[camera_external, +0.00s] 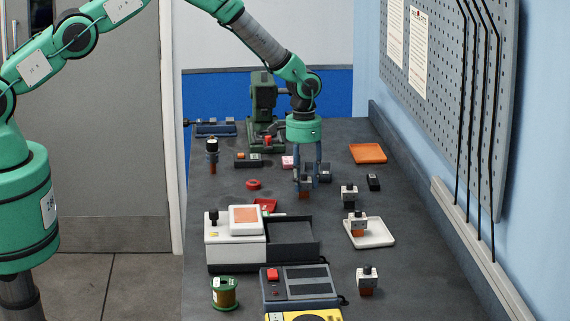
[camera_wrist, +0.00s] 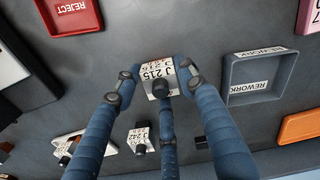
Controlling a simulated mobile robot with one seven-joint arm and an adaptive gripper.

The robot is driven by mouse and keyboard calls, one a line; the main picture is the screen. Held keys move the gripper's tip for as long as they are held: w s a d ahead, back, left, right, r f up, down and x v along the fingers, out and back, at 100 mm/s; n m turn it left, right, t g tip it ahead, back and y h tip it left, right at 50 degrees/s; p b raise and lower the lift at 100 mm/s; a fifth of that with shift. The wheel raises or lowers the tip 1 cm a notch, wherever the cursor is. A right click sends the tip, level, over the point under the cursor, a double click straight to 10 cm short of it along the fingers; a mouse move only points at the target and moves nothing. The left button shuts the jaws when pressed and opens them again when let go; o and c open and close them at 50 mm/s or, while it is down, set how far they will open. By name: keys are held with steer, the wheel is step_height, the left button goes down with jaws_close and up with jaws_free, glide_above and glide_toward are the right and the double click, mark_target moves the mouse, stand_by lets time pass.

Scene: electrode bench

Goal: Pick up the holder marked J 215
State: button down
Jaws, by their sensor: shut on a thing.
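The holder marked J 215 (camera_wrist: 156,80) is a small block with a white label and a dark knob. My gripper (camera_wrist: 156,84) is shut on it, with blue fingers at its sides. In the external view my gripper (camera_external: 306,180) points straight down around the holder (camera_external: 305,186), whose lower end is orange-brown. Whether its underside touches the bench is unclear. Another holder, marked J 242 (camera_wrist: 140,139), stands apart from my gripper.
A red REJECT tray (camera_wrist: 72,33) and a blue-grey REWORK tray (camera_wrist: 230,77) lie on either side. An orange tray (camera_external: 368,153) sits farther back. A white tray (camera_external: 382,240) bears another holder. A white boxy device (camera_external: 235,253) stands in front, left.

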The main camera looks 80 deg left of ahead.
mark_target(304, 173)
steer(key=shift+r, duration=0.15)
steer(key=shift+r, duration=0.75)
step_height(304, 173, up, 2)
steer(key=s+d+r+b, duration=0.1)
steer(key=s+d, duration=0.3)
steer(key=s, duration=1.1)
steer(key=shift+s+d+r+b, duration=0.15)
steer(key=shift+b, duration=0.2)
